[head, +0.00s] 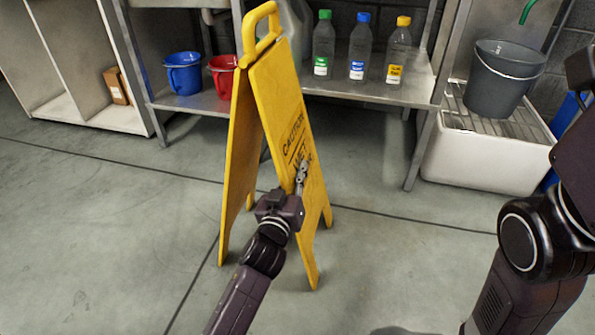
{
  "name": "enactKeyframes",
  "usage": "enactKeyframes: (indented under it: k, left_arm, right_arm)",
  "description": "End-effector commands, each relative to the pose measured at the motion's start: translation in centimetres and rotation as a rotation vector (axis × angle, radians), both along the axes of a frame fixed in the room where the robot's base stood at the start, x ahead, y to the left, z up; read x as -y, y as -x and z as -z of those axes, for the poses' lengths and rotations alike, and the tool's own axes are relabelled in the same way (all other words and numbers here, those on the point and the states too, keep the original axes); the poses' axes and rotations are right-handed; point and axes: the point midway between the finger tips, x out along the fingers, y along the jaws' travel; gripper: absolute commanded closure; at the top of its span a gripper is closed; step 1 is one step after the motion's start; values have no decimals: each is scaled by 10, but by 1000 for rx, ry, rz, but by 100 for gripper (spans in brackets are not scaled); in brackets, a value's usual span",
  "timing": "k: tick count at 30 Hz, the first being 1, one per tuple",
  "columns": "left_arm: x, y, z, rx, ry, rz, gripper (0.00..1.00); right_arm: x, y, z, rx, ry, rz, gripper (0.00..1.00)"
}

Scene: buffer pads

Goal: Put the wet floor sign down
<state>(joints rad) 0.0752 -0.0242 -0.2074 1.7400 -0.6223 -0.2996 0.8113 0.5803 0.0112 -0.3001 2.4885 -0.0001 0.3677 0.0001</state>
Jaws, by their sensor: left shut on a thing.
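The yellow wet floor sign (279,95) is upright in the middle of the head view, its two panels spread apart and a handle loop at the top. Its front face carries dark "CAUTION WET" lettering, partly covered by my gripper. My left gripper (301,176) is shut on the sign, at the lower part of the lettered panel. The sign's feet are at or just above the grey floor (130,225); I cannot tell whether they touch. My right arm shows at the right edge, but its gripper is out of view.
A metal shelf (420,90) behind the sign holds a blue bucket (183,76), a red bucket (221,79) and three bottles (358,50). A grey bucket (498,82) stands on a white sink basin (480,160) at right. The floor left of the sign is clear.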

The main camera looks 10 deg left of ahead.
Motion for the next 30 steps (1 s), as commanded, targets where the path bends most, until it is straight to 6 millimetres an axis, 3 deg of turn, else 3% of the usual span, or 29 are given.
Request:
enactKeyframes:
  k: [7, 8, 12, 24, 30]
  left_arm:
    - [0, 0, 2, 7, 0, 0, 100]
    - [-1, 0, 7, -3, -1, -1, 90]
    - [-1, 0, 6, -2, -1, -2, 74]
    - [0, 0, -3, 0, -2, 1, 74]
    - [-1, 33, -2, -6, 3, -2, 74]
  right_arm:
    - [0, 3, 1, 9, 1, 0, 60]
    - [0, 4, 0, 11, 1, 0, 60]
    - [0, 5, -1, 15, 1, 1, 60]
    - [0, 4, -6, 15, 0, 0, 60]
    - [1, -16, 0, -48, -3, -2, 60]
